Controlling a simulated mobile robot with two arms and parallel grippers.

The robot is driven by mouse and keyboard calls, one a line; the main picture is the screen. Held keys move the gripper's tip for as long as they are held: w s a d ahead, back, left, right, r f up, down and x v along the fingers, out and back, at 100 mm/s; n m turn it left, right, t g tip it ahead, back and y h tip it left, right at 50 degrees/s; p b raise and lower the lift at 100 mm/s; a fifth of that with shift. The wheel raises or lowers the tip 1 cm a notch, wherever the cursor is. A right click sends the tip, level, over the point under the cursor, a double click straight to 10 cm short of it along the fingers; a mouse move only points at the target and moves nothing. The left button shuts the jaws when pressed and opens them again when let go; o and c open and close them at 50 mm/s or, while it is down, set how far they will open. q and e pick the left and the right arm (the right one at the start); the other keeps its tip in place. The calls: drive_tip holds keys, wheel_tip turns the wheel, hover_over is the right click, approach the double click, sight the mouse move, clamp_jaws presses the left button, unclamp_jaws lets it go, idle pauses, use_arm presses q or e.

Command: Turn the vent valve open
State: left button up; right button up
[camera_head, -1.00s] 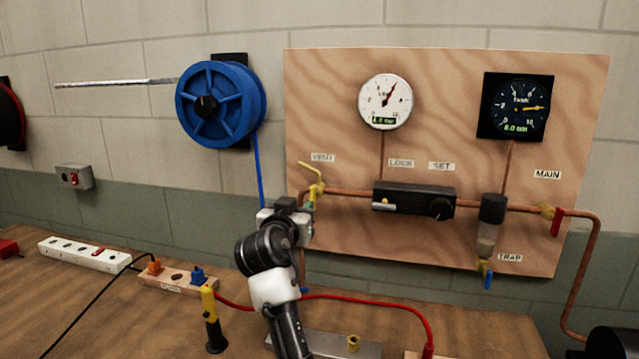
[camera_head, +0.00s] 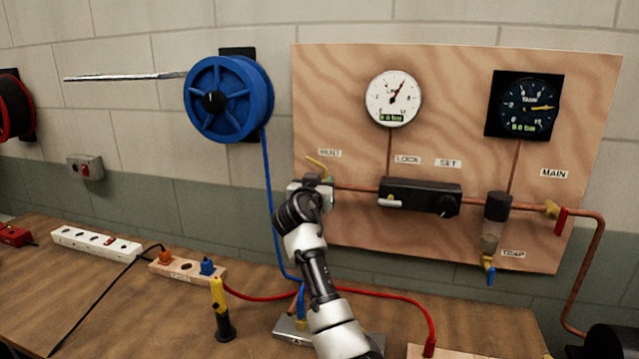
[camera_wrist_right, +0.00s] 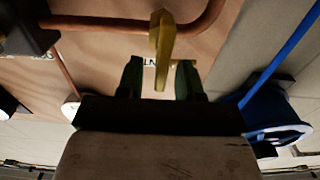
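The vent valve (camera_head: 328,178) is a brass valve with a yellow lever (camera_head: 317,162), below the VENT label at the left of the wooden panel. The lever slants up and to the left. My right gripper (camera_head: 318,181) is at the valve and hides part of it. In the right wrist view, my right gripper (camera_wrist_right: 158,77) has its two dark fingers apart, with the yellow lever (camera_wrist_right: 162,48) between them. Gaps show on both sides of the lever. I cannot tell how far it reaches in between the fingers. My left gripper is not in view.
The wooden panel (camera_head: 450,75) carries two gauges, a black regulator (camera_head: 420,196), copper pipe and a red-handled main valve (camera_head: 560,220). A blue hose reel (camera_head: 228,100) hangs left, its hose running down near my right arm. The bench holds power strips and a yellow-black tool (camera_head: 220,310).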

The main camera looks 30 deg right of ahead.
clamp_jaws()
drive_tip(key=shift+n, duration=0.3)
drive_tip(key=f+n+p, duration=0.1)
drive_tip(key=n, duration=0.4)
drive_tip(key=w+a+n+p, duration=0.1)
drive_tip(key=n+p, duration=0.1)
drive_tip(key=n, duration=0.4)
drive_tip(key=f+n+p, duration=0.1)
drive_tip(key=n+p, duration=0.1)
drive_tip(key=n, duration=0.4)
drive_tip(key=shift+w+a+f, duration=0.25)
drive_tip(key=shift+w+f, duration=0.05)
drive_tip(key=shift+w, duration=0.1)
drive_tip(key=shift+n+p, duration=0.3)
drive_tip(key=shift+n, duration=0.1)
drive_tip(key=shift+f, duration=0.1)
unclamp_jaws()
